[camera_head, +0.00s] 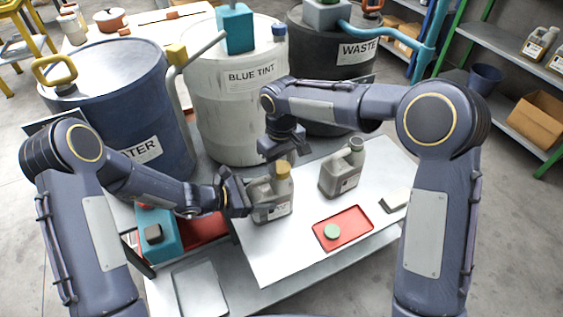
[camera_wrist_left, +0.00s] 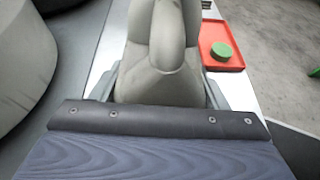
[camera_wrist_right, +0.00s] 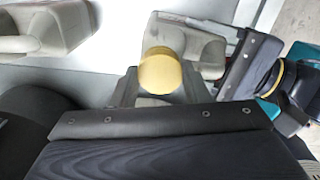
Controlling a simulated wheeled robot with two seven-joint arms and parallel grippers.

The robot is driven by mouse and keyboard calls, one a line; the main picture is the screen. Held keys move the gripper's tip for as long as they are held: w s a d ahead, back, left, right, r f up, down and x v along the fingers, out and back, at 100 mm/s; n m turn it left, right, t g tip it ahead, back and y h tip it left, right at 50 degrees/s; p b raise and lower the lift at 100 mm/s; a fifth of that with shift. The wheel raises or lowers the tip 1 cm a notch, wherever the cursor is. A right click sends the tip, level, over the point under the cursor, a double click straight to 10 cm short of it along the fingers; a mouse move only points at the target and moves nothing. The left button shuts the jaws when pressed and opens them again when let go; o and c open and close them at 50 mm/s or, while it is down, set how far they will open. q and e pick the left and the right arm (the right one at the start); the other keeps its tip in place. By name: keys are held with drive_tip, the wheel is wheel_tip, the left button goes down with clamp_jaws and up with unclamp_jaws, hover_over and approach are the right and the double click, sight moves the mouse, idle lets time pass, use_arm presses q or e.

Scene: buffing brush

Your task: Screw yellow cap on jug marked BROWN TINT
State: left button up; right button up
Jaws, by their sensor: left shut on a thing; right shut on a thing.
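A grey jug (camera_head: 271,203) with a small label stands on the light table; its lettering is too small to read. My left gripper (camera_head: 247,195) is shut around the jug's body, which also fills the middle of the left wrist view (camera_wrist_left: 158,75). The yellow cap (camera_head: 283,168) is at the top of the jug's neck. My right gripper (camera_head: 284,157) comes from above and is shut on the cap, which shows between its fingers in the right wrist view (camera_wrist_right: 160,72). Whether the threads are engaged is hidden.
A second grey jug (camera_head: 342,170) with an open neck stands to the right. A red tray (camera_head: 356,225) holds a green cap (camera_head: 331,231). Large drums marked BLUE TINT (camera_head: 235,105) and WASTE (camera_head: 330,75) stand behind.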

drive_tip(key=m, duration=0.2)
drive_tip(key=shift+m, duration=0.3)
drive_tip(key=o, duration=1.2)
wheel_tip(320, 180, up, 12)
use_arm(q)
drive_tip(key=o, duration=2)
drive_tip(key=shift+c, duration=0.2)
